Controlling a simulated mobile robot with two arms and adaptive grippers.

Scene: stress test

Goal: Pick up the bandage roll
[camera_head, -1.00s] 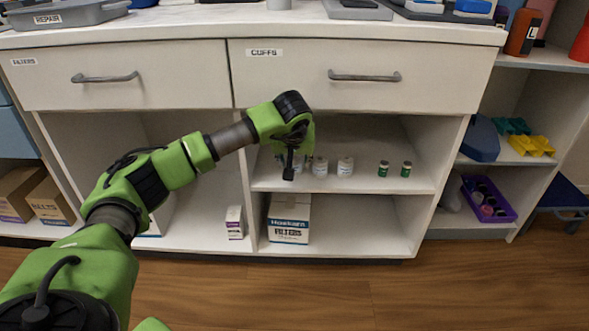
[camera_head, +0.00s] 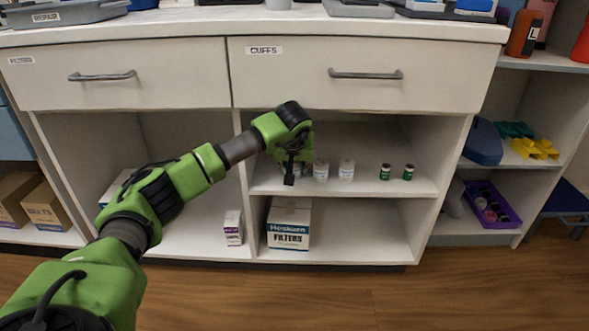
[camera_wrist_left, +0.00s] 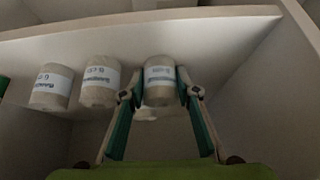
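Several pale cylinders with printed labels, which look like bandage rolls, stand in a row on the middle shelf. In the head view two of them show, one roll (camera_head: 321,171) and another roll (camera_head: 346,170), right of my left gripper (camera_head: 289,180). In the left wrist view, which appears upside down, three show: a far-left roll (camera_wrist_left: 50,87), a middle roll (camera_wrist_left: 98,82) and a right roll (camera_wrist_left: 160,84). The fingers of my left gripper (camera_wrist_left: 160,88) are apart, one on each side of the right roll; firm contact cannot be told. My right gripper is not in view.
The shelf board (camera_head: 345,187) lies close beneath the gripper, with a divider (camera_head: 243,190) to its left. Two small green bottles (camera_head: 397,172) stand farther right. A filters box (camera_head: 289,225) sits below. Drawers (camera_head: 365,75) overhang the compartment.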

